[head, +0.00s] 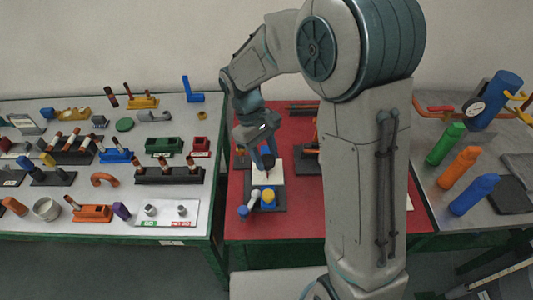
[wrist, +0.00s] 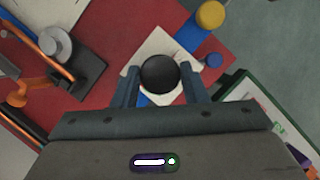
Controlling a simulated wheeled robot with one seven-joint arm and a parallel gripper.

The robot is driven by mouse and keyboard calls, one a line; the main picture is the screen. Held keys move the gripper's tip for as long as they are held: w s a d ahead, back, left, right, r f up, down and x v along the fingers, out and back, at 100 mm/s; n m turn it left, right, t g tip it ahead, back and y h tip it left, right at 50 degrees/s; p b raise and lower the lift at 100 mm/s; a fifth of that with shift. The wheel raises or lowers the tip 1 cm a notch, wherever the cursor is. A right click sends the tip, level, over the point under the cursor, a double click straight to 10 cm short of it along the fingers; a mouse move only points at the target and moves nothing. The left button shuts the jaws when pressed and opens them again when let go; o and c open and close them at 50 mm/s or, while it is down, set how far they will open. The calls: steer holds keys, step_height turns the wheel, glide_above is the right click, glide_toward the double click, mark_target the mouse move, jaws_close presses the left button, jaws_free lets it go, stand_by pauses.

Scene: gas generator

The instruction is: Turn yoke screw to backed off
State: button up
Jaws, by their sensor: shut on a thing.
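In the wrist view, a round black knob (wrist: 160,72), which looks like the head of the yoke screw, sits between the two fingers of my gripper (wrist: 161,86). The fingers are shut on it from both sides. Below it are a white plate (wrist: 150,52) and a blue part (wrist: 190,36). In the head view, my gripper (head: 264,160) points down at the white plate (head: 274,178) on the red table. The fingers and arm cover most of the screw there, so its thread and how far it is turned are hidden.
A yellow cylinder (head: 268,196) and a blue-ended fitting (head: 243,211) stand just in front on a dark base. Another dark fixture (head: 308,158) is to the right. The left table (head: 130,225) is crowded with parts.

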stand_by(0.4)
steer(key=o, duration=1)
steer(key=shift+c, duration=0.2)
steer(key=b+v, duration=0.1)
steer(key=v, duration=1.3)
steer(key=shift+s, duration=0.15)
steer(key=s+d+f+m+t+y, duration=0.2)
steer(key=s+d+m+t, duration=0.4)
steer(key=s+d, duration=1)
steer(key=s+m+y, duration=0.1)
steer(key=m, duration=0.1)
steer(key=shift+d+f+m+t, duration=0.15)
steer(key=shift+f+m+t, duration=0.15)
steer(key=shift+t, duration=0.1)
